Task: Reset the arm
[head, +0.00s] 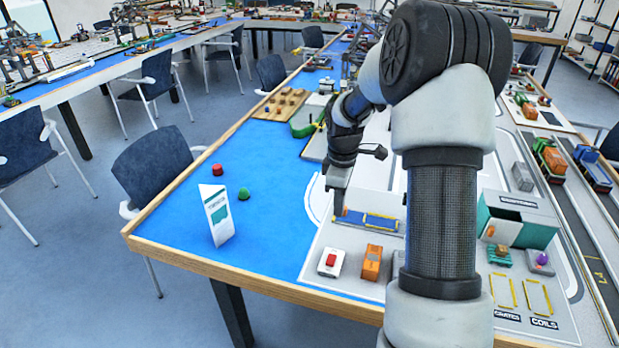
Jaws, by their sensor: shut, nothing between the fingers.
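My arm rises in the right half of the head view and bends over toward the table. My gripper (338,203) points down above the white layout board, close to the left end of a low blue and yellow tray (368,220). Its fingers look closed together with nothing held. My arm hides part of the board and whatever stands behind it.
A white switch box with a red button (330,262) and an orange block (372,262) stand near the front edge. A folded card (216,213), a red piece (217,170) and a green piece (243,194) stand on the blue tabletop. A teal-white building (518,218) stands right.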

